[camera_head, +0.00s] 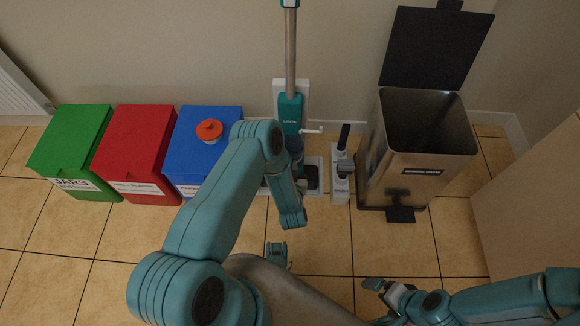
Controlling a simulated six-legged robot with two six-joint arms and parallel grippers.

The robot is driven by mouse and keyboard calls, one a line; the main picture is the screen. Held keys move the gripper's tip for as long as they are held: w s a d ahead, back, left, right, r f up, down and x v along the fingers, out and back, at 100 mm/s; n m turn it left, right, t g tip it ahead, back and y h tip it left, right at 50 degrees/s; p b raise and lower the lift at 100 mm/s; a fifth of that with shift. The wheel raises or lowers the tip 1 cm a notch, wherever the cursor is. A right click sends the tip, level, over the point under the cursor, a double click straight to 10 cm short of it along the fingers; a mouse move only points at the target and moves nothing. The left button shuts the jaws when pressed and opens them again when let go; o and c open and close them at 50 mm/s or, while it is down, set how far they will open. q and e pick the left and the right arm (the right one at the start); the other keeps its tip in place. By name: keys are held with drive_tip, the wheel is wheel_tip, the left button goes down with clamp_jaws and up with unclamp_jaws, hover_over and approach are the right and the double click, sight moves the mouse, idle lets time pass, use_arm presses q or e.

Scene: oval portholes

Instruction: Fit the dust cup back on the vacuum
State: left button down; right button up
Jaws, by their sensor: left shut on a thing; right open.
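The stick vacuum (290,110) stands upright against the back wall, with a teal body and a grey tube rising above it. A dark bluish cylinder, seemingly the dust cup (295,146), shows just below the teal body; my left arm partly covers it. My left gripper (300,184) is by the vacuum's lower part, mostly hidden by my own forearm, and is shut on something. I cannot clearly see its fingers or whether the cup is seated. My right gripper (384,289) is open and empty over the floor at lower right, apart from the vacuum.
Green (72,150), red (135,152) and blue (205,140) bins stand left of the vacuum. An orange-lidded tub (209,131) sits on the blue bin. A dark-handled tool on a white stand (342,180) and an open metal bin (410,160) stand right. Tiled floor (440,245) in front is clear.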

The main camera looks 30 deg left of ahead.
use_arm(q)
drive_tip(key=shift+f, duration=0.3)
idle(0.4)
drive_tip(key=c, duration=1)
unclamp_jaws()
